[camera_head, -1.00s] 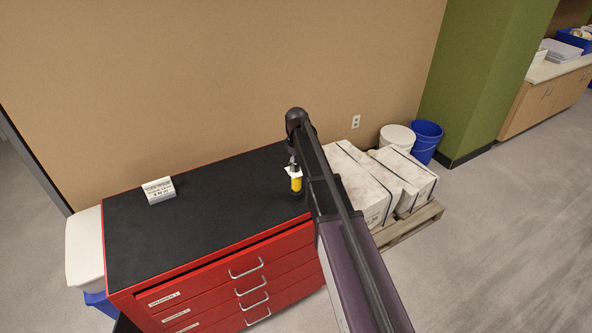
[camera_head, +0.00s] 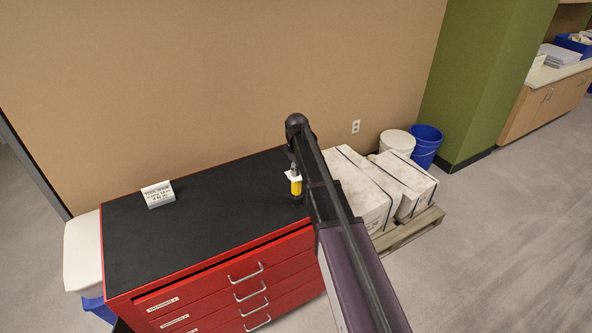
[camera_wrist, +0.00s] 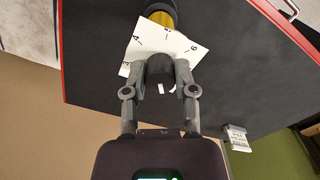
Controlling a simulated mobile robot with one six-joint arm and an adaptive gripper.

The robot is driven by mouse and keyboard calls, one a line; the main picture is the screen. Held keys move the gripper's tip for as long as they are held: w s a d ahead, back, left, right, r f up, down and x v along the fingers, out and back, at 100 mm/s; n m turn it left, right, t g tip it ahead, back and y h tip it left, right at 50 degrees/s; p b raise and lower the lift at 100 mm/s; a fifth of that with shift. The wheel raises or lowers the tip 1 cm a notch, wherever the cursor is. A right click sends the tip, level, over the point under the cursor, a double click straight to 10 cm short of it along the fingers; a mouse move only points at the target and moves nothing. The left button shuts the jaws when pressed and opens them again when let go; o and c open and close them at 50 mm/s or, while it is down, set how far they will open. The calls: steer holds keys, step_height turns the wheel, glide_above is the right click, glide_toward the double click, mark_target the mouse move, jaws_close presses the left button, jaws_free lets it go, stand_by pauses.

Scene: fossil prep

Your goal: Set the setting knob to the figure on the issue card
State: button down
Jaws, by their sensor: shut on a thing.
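The setting knob (camera_wrist: 160,69) is a dark knob in the wrist view, in front of a white dial plate (camera_wrist: 185,43) with figures such as 4, 5 and 6. My gripper (camera_wrist: 160,80) is shut on the knob, one finger on each side. The dial plate sits on a yellow and black tool body (camera_head: 296,187), upright on the black cabinet top in the head view. The knob's pointer cannot be made out. The issue card (camera_head: 158,194) stands at the back left of the top; its print is too small to read. It also shows in the wrist view (camera_wrist: 237,138).
The red drawer cabinet (camera_head: 190,293) has a clear black top between card and tool. A white bin (camera_head: 83,255) stands at its left. Wrapped white blocks (camera_head: 362,200) on a pallet (camera_head: 413,228) and buckets (camera_head: 426,145) stand to the right.

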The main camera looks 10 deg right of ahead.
steer(key=shift+m, duration=0.3)
steer(key=m, duration=0.3)
steer(key=shift+s, duration=0.1)
steer(key=m, duration=0.4)
steer(key=shift+m, duration=0.4)
steer(key=m, duration=0.4)
steer(key=shift+m, duration=0.3)
steer(key=m, duration=0.4)
steer(key=shift+m, duration=0.3)
steer(key=m, duration=0.6)
steer(key=shift+a, duration=0.1)
steer(key=m, duration=0.6)
